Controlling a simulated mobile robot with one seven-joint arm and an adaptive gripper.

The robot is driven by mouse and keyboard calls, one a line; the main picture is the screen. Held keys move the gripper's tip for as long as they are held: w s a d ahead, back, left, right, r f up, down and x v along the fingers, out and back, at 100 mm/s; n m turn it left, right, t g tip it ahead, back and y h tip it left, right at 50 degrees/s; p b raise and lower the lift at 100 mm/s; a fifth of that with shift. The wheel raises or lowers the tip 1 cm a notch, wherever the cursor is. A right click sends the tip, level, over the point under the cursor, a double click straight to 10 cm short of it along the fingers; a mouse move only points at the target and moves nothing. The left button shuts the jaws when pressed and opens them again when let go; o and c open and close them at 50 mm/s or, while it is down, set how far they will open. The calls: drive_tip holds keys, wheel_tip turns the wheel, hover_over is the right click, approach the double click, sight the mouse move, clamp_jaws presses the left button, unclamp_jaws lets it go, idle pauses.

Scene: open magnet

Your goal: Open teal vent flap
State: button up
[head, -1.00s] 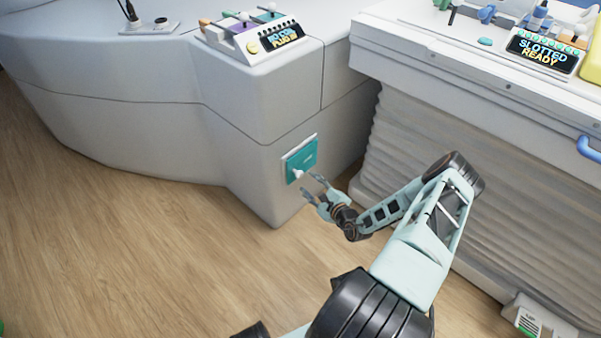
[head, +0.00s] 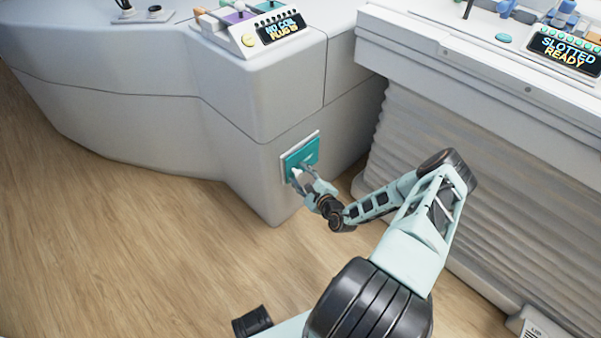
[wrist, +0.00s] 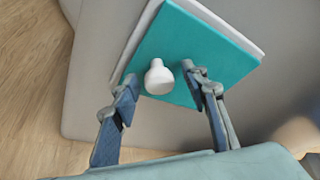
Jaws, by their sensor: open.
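The teal vent flap (head: 303,152) is a square panel in a white frame, low on the side of the pale grey cabinet. It lies flat against its frame as far as I can tell. A white knob (wrist: 158,77) sticks out of the flap in the wrist view. My gripper (head: 300,182) is at the flap's lower part. In the wrist view my gripper (wrist: 160,88) is open, with one finger left of the knob and the other close on its right. I cannot tell whether the right finger touches the flap.
The grey cabinet (head: 240,115) carries a control box (head: 255,28) on top. A white table (head: 450,55) with pleated sides stands to the right, near my arm. The wooden floor (head: 130,230) at left is clear.

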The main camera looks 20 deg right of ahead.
drive_tip(key=shift+w, duration=0.1)
drive_tip(key=shift+c, duration=0.5)
clamp_jaws()
